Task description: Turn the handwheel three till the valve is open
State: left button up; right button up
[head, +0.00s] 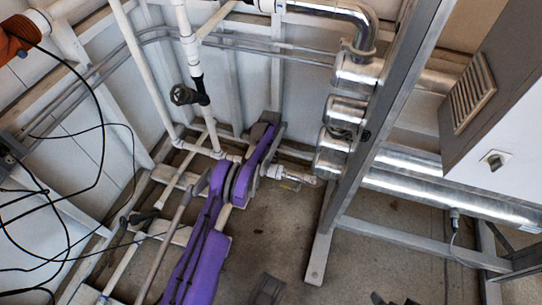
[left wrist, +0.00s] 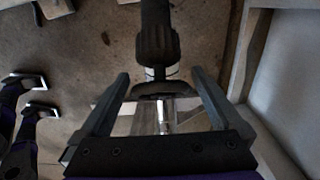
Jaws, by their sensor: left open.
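A black ribbed handwheel (left wrist: 157,42) shows upright in the left wrist view, with a pale pipe and metal fitting behind it. My left gripper (left wrist: 160,74) is open, one finger on each side of the handwheel's lower part. I cannot tell whether the fingers touch it. In the head view my purple left arm reaches to the pipework, and its own end hides the fingers and whatever is between them. Another black handwheel (head: 183,95) sits on the white vertical pipe, clear of my arm. No numbers are readable on the wheels. Dark parts at the head view's bottom edge may be my right gripper.
White pipes (head: 155,95) and a low frame stand around my left arm. Black cables (head: 75,130) hang at the left. A grey steel post (head: 375,140), shiny metal pipes (head: 440,195) and a grey cabinet (head: 490,90) are at the right. Bare floor (head: 285,235) lies between.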

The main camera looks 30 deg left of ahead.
pick_arm(q)
jog(key=c, duration=1)
jog(key=shift+t, duration=0.3)
